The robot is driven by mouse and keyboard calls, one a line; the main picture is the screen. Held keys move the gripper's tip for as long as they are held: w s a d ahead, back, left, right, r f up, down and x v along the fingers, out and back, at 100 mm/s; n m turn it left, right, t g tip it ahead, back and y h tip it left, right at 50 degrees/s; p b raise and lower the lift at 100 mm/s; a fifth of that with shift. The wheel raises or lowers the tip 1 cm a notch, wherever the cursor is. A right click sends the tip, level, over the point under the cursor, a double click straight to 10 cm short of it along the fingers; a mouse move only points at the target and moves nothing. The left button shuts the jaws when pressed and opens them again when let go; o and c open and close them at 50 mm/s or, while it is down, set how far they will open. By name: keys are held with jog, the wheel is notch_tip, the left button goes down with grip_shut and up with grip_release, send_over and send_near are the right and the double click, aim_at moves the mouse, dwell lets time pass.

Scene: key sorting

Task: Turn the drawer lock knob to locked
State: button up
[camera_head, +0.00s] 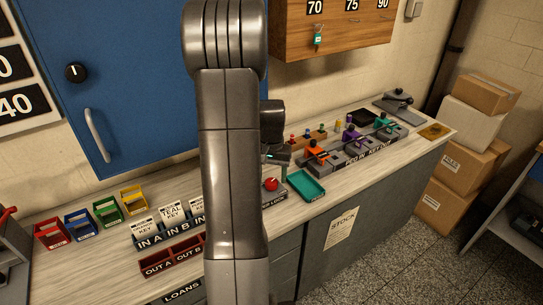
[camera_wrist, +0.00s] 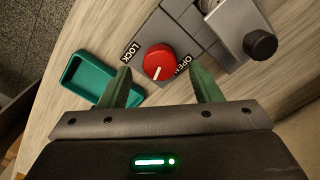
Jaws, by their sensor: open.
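The drawer lock knob (camera_wrist: 159,62) is red and round with a white pointer line. It sits on a grey plate between the words LOCK and OPEN in the wrist view. Its pointer line aims down and slightly left in that picture, toward my gripper side. The knob also shows in the head view (camera_head: 271,184), just right of my arm. My gripper (camera_wrist: 165,80) is open, with one green finger on each side of the knob and a gap to it on both sides. Nothing is held. My arm hides most of the gripper in the head view.
A teal tray (camera_wrist: 88,80) lies beside the knob's plate; it also shows in the head view (camera_head: 306,186). A grey device with a black knob (camera_wrist: 260,44) stands on the other side. Orange, purple and teal fixtures line the counter's right; labelled key bins stand left.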

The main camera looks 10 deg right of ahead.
aim_at(271, 181)
notch_tip(271, 181, up, 12)
jog(key=shift+f, duration=0.15)
dwell(0.3)
notch_tip(271, 181, down, 14)
dwell(0.6)
